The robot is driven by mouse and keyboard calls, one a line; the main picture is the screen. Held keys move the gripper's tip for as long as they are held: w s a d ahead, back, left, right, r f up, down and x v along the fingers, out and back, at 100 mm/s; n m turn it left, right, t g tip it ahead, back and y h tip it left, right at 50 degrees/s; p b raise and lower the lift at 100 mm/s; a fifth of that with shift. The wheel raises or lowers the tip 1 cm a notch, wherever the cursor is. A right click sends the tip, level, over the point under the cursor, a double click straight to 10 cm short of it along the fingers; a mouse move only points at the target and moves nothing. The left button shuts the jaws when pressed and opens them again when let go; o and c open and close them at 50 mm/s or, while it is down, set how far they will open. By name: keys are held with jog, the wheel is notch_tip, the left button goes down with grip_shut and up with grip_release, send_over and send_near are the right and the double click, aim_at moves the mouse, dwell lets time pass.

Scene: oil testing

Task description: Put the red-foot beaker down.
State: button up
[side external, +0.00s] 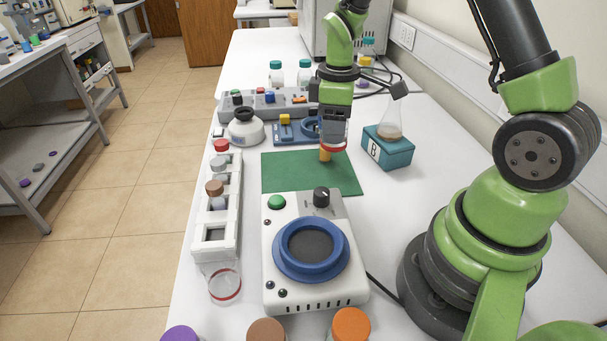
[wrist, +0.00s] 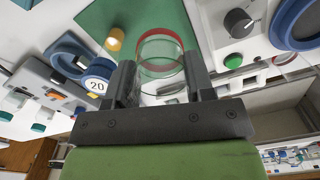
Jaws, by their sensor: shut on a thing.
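My gripper (side external: 335,127) is shut on a clear glass beaker (side external: 334,139) with a red band at its foot. In the wrist view the beaker (wrist: 161,66) sits between both fingers (wrist: 161,88), its red foot (wrist: 160,34) pointing away from the wrist. In the side view it hangs upright near the back edge of the green mat (side external: 300,178); I cannot tell its exact height. A small orange-yellow cylinder (side external: 325,156) stands on the mat close by, partly covered by the beaker. It also shows in the wrist view (wrist: 115,40), left of the beaker.
A hotplate device (side external: 279,252) with a blue ring is in front of the mat. A white rack (side external: 226,233) and another red-banded glass (side external: 224,284) are left. A teal block (side external: 388,152) with a flask (side external: 390,122) stands right. Blue fixtures (side external: 290,136) are behind. Most of the mat is bare.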

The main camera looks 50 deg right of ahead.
jog(key=w+a+m, duration=0.1)
jog(key=w+a, duration=0.4)
jog(key=w, duration=0.3)
jog(key=f, duration=1)
jog(key=shift+s+a, duration=0.2)
jog(key=shift+a, duration=0.05)
jog(key=o, duration=0.9)
